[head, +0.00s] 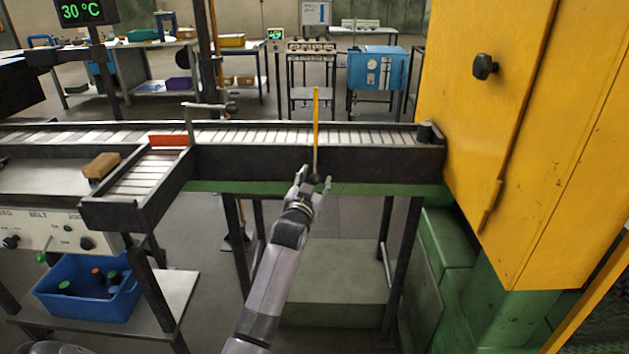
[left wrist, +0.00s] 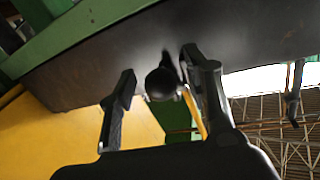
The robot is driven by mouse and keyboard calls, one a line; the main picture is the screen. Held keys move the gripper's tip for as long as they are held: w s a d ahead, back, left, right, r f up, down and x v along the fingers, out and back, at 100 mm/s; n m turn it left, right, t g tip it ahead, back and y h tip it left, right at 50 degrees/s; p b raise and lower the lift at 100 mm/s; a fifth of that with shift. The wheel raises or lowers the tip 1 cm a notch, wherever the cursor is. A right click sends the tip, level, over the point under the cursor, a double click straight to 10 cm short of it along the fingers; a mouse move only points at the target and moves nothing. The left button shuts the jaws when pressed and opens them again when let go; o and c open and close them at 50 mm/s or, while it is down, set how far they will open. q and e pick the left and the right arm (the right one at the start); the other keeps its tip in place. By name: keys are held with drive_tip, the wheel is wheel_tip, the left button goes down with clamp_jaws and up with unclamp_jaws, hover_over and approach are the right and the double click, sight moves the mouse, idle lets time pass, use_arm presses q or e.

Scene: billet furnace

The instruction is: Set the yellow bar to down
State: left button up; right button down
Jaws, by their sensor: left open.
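The yellow bar (head: 316,110) stands upright at the front side of the roller conveyor in the head view, its top above the conveyor. Its lower part is grey. In the left wrist view a dark round knob (left wrist: 161,84) shows at the conveyor's dark side wall, with a piece of the yellow bar (left wrist: 195,113) beside it. My left gripper (head: 313,179) is at the bar's lower end, in front of the conveyor wall. In the left wrist view its open fingers (left wrist: 158,70) stand on either side of the knob. Whether they touch it, I cannot tell. My right gripper is not in view.
The conveyor (head: 380,162) runs across in front, with a yellow furnace housing (head: 510,120) at its right end. A wooden-coloured block (head: 102,165) and an orange-red piece (head: 169,140) are at the left. A blue bin (head: 90,300) stands on a low shelf at lower left.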

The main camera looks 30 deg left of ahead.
use_arm(q)
clamp_jaws()
idle(0.5)
